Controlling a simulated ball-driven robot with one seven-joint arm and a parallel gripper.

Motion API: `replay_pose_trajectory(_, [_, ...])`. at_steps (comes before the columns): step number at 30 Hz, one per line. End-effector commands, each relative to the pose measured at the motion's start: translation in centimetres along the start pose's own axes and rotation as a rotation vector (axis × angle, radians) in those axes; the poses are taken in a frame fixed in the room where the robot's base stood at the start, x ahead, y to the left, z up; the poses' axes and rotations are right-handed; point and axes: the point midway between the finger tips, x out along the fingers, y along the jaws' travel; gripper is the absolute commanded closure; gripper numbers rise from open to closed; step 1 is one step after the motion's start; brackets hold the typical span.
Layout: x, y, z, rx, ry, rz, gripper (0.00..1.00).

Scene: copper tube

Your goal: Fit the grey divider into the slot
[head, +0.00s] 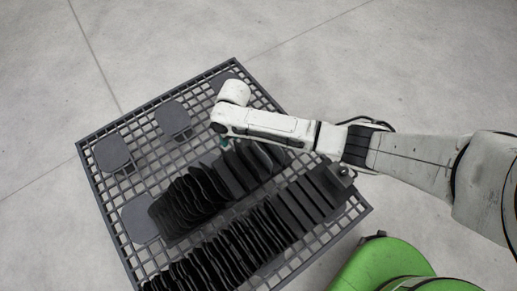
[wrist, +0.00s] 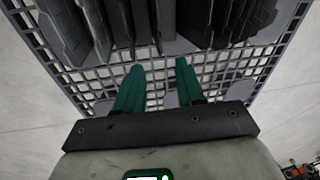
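Flat grey divider plates with rounded corners lie on the left and far part of the grid in the head view, one at the far left (head: 113,152), one further back (head: 173,117) and one lower left (head: 140,218). I cannot tell which one is the divider meant. Dark plates stand upright in two rows (head: 190,200), and also show at the top of the wrist view (wrist: 205,20). My gripper (wrist: 158,72) has green fingers spread apart with nothing between them, above the grid. In the head view my wrist hides most of it. The empty slot cannot be made out.
A dark open-mesh grid table (head: 85,160) with a raised rim carries everything. Another grey plate (head: 222,80) lies at its far edge, partly behind my wrist. The nearer upright row (head: 240,243) runs close to the near edge. Pale floor (head: 60,60) surrounds the table.

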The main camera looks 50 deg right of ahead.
Motion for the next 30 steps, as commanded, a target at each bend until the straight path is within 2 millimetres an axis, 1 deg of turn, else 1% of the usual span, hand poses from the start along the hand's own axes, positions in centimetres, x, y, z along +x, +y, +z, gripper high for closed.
replay_pose_trajectory(1, [1.9, 3.5, 0.7, 0.030, -0.021, 0.045, 0.62])
replay_pose_trajectory(3, [3.1, 6.8, 1.8, 0.063, -0.048, 0.084, 0.62])
replay_pose_trajectory(6, [4.0, 9.8, 3.0, 0.096, -0.072, 0.121, 0.62])
replay_pose_trajectory(7, [4.2, 10.3, 3.2, 0.101, -0.076, 0.128, 0.62])
replay_pose_trajectory(10, [5.4, 11.2, 3.7, 0.110, -0.084, 0.139, 0.62])
replay_pose_trajectory(16, [8.4, 11.6, 4.0, 0.108, -0.084, 0.140, 0.62])
replay_pose_trajectory(18, [9.2, 11.7, 4.0, 0.108, -0.084, 0.138, 0.62])
replay_pose_trajectory(23, [10.0, 11.7, 4.1, 0.108, -0.082, 0.137, 0.62])
replay_pose_trajectory(25, [10.6, 11.7, 4.2, 0.107, -0.083, 0.138, 0.62])
replay_pose_trajectory(30, [13.1, 11.9, 4.5, 0.105, -0.083, 0.139, 0.62])
